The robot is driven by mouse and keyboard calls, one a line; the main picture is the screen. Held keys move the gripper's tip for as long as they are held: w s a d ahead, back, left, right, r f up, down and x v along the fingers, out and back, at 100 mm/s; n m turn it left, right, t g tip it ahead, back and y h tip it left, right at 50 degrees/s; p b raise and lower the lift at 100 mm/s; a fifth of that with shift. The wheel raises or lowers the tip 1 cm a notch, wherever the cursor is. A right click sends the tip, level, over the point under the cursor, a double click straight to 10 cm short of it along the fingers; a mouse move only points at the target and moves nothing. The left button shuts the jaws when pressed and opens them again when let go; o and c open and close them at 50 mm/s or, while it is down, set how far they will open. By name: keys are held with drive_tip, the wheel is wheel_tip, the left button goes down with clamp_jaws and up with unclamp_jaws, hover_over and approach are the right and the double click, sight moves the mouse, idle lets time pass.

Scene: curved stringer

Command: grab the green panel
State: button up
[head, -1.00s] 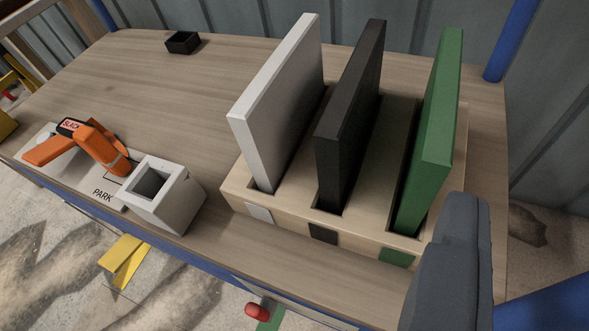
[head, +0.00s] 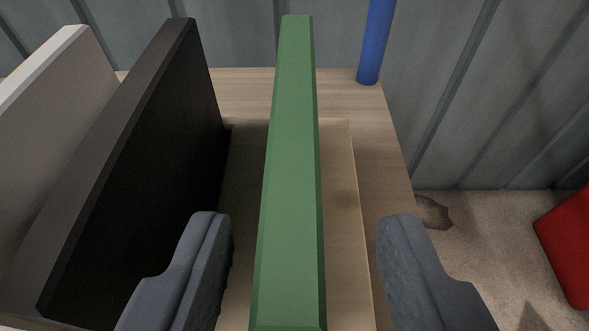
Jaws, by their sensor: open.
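The green panel (head: 290,180) stands upright in the wooden rack (head: 345,190), its narrow edge facing me, near the middle of the view. My gripper (head: 305,225) is open, with one grey finger on each side of the panel. The left finger sits between the green panel and the black panel. The right finger is over the right side of the rack. Gaps show between both fingers and the panel. The panel's lower near end runs out of the bottom of the view.
The black panel (head: 140,150) stands close to the left of my left finger, with the white panel (head: 50,130) beyond it. A blue post (head: 375,40) rises at the table's (head: 375,150) back right corner. A red object (head: 568,245) stands at the far right. Corrugated wall lies behind.

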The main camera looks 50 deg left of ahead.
sight(295, 184)
drive_tip(key=b+x, duration=0.1)
drive_tip(key=x, duration=0.3)
drive_tip(key=shift+a+b, duration=0.25)
drive_tip(key=shift+b, duration=0.1)
drive_tip(key=shift+w+a, duration=0.15)
drive_tip(key=shift+a, duration=0.1)
clamp_jaws()
drive_tip(key=shift+r, duration=0.1)
